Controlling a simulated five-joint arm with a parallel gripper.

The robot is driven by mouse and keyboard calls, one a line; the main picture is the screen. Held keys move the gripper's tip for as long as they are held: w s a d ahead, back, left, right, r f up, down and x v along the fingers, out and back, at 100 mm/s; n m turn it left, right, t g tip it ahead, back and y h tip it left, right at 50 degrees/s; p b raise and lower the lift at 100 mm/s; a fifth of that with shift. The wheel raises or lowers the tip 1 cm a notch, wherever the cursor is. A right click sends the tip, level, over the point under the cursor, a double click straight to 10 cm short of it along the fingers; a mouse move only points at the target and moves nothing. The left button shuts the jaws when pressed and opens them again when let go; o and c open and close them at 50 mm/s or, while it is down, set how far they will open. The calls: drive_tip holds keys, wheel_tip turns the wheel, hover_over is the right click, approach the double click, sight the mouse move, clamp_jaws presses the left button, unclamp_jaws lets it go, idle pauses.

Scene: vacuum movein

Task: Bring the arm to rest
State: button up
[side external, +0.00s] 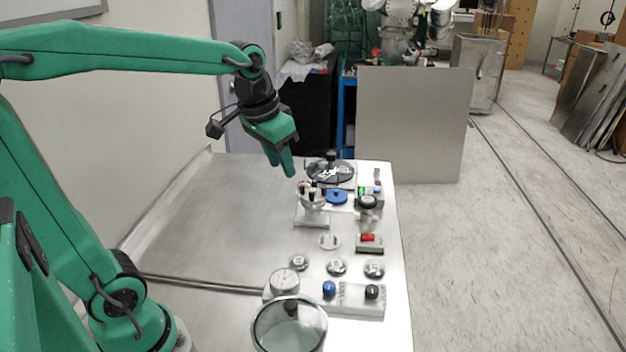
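My gripper (285,162) hangs in the air above the far part of the metal table (190,215), pointing down and slightly right. My green arm reaches in from the left, with its upper link nearly level. The two fingers look close together, but at this size I cannot tell whether they are open or shut. I see nothing held between them. The gripper is left of and a little above the dark round plate (342,177) in the picture, seemingly apart from it.
A white stand with dark pegs (311,197), a blue part (336,196), a red switch (368,238), several metal discs (337,267), a dial gauge (284,281) and a glass-lidded chamber (289,327) crowd the table's right side. Its left side is clear. A grey panel (412,120) stands behind.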

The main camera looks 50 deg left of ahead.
drive_tip(key=s+d+f+t, duration=0.1)
drive_tip(key=s+d, duration=0.1)
drive_tip(key=s, duration=0.3)
drive_tip(key=s+d+f+t, duration=0.1)
drive_tip(key=s+d, duration=0.1)
drive_tip(key=s, duration=0.4)
drive_tip(key=shift+f, duration=0.35)
drive_tip(key=shift+s, duration=0.1)
idle(0.4)
